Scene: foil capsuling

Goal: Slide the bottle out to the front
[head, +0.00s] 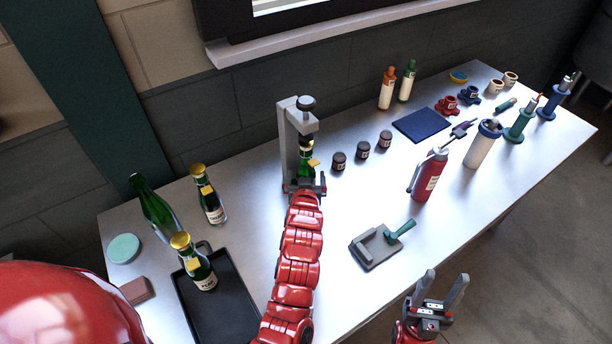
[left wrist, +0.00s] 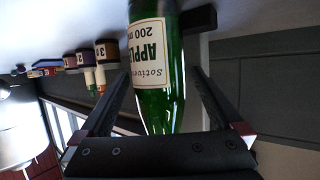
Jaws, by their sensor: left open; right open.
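A green bottle (head: 306,165) stands in the grey capsuling press (head: 288,135), under its dark head; a yellow patch shows near its neck. My left gripper (head: 305,187) is at the front of the press, its fingers at the bottle. In the left wrist view the green bottle (left wrist: 158,75), with a cream "APPLE 200 ml" label, lies between the spread fingers of my left gripper (left wrist: 165,105). Gaps show on both sides. My right gripper (head: 442,290) is open and empty off the table's front edge.
A black tray (head: 238,315) at front left holds a gold-topped bottle (head: 199,265). Two more bottles stand behind it. Three small dark jars (head: 362,150) stand right of the press. A grey dustpan-like tool (head: 376,247) lies in front; clear table lies between.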

